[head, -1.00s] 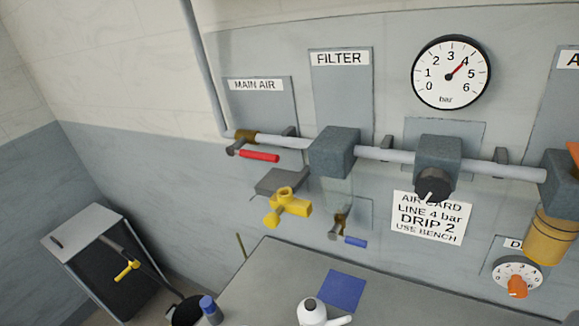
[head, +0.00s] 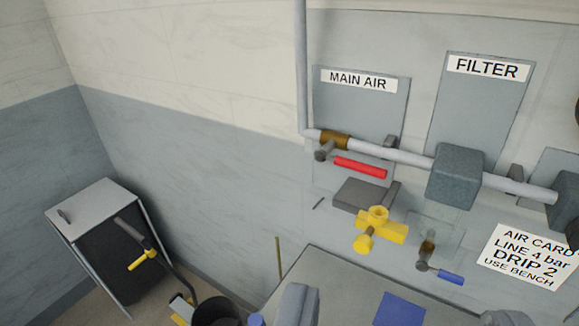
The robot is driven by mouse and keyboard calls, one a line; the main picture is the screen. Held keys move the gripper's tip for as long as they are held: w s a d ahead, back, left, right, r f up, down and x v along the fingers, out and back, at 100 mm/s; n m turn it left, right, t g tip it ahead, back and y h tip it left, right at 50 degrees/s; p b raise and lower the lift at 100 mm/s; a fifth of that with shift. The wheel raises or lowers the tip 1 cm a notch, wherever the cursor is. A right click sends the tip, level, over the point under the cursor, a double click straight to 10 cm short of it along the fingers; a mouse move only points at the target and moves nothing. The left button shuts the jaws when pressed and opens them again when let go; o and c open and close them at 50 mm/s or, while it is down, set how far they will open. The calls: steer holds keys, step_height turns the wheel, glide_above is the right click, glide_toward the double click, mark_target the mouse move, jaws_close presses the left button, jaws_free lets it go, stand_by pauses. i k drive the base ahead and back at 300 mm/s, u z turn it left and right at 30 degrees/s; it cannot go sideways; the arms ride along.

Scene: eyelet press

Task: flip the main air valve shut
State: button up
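The main air valve is a brass body (head: 335,138) on the grey pipe, under the MAIN AIR label (head: 358,79). Its lever with a red grip (head: 360,168) points right, roughly along the pipe and slightly in front of it. Two grey parts at the bottom edge appear to be the fingertips of my gripper (head: 400,307); most of it is cut off by the frame. They stand wide apart with nothing held between them, below the valve and not touching it.
A yellow fitting (head: 378,228) sits by a grey bracket (head: 362,196) below the valve. A blue-handled tap (head: 440,272) hangs below the filter block (head: 457,175). The bench (head: 325,270) bears a blue mat (head: 400,310). A cart (head: 95,205) stands left, near a dark bucket (head: 215,312).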

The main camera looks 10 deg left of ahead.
mark_target(321, 154)
steer(key=k, duration=1.35)
steer(key=u, duration=0.15)
steer(key=i, duration=1.75)
steer(key=z, duration=0.75)
